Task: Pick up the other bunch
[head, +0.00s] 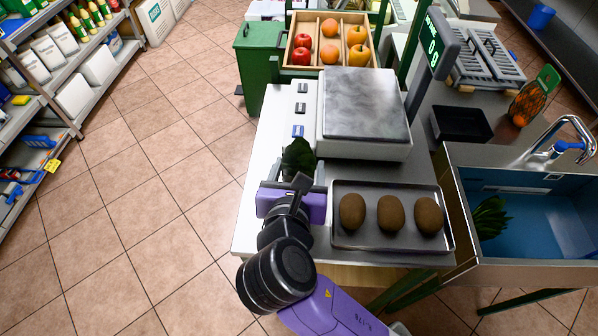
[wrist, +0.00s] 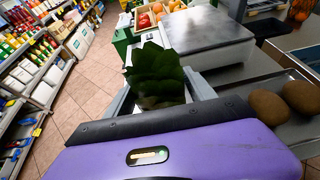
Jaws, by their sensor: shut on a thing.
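A dark green leafy bunch (head: 298,156) is in my gripper (head: 297,174), over the counter to the left of the metal tray and in front of the scale's left side. The wrist view shows the same bunch (wrist: 156,72) upright between the two fingers, its leaves pointing away from the palm. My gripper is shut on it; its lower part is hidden. I cannot tell how high it is above the counter. Another green leafy bunch (head: 490,217) lies in the blue sink (head: 545,222) at the right, against its left side.
A metal tray (head: 390,243) with three brown kiwis stands right beside my gripper. The scale (head: 365,105) is behind it. A tap (head: 578,130) rises behind the sink. Floor at the left is free.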

